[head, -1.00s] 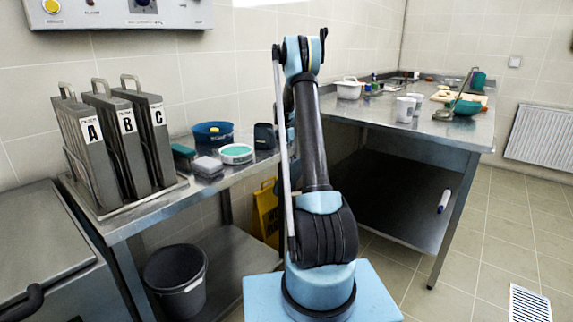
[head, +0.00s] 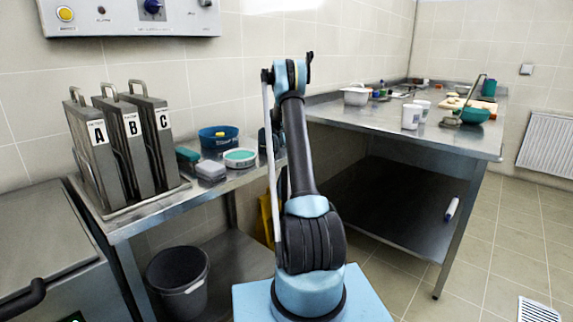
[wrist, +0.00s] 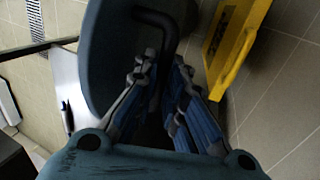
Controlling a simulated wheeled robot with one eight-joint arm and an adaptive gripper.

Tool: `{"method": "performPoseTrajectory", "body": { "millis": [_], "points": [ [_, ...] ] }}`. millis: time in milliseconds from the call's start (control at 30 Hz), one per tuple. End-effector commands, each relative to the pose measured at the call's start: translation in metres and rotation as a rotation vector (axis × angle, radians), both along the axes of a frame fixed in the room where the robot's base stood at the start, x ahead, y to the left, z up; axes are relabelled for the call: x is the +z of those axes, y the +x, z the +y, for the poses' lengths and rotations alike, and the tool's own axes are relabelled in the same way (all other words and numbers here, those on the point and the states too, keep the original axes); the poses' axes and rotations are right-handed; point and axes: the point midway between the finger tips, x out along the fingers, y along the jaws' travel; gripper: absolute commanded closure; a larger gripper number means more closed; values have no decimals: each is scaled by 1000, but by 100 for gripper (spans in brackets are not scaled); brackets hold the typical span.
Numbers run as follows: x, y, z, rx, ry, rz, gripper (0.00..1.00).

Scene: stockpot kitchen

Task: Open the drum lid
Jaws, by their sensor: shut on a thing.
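A steel box with a flat top (head: 45,225) stands at the lower left of the head view, with a black bar handle (head: 24,300) at its front. I cannot tell whether this top is the drum lid; no round drum is clearly seen. In the head view my gripper is hidden behind my raised arm. In the wrist view my gripper (wrist: 165,75) is shut on a dark bent handle (wrist: 160,18). The handle is beside a dark blue-grey rounded body (wrist: 108,60), whose full shape is cut off.
A black bucket (head: 178,280) stands under the left bench (head: 215,195), which bears filters A, B and C (head: 130,140). A yellow sign (wrist: 235,45) is close to my gripper. The right bench (head: 370,118) stands beyond my arm. The tiled floor (head: 480,250) at right is mostly clear.

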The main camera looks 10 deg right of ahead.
Motion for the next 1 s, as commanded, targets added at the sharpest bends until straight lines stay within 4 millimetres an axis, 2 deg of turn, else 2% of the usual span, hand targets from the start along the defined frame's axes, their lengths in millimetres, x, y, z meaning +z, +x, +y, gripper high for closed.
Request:
{"method": "performPoseTrajectory", "body": {
  "millis": [67,100,167,500,633,767,1000],
  "points": [
    [-1,0,-2,0,-1,-2,100],
    [-1,0,-2,0,-1,-2,82],
    [-1,0,-2,0,-1,-2,69],
    [1,0,-1,-1,0,-2,69],
    [7,2,1,0,0,-1,69],
    [24,8,5,1,0,-1,69],
    [67,22,14,0,0,0,69]
  ]
}}
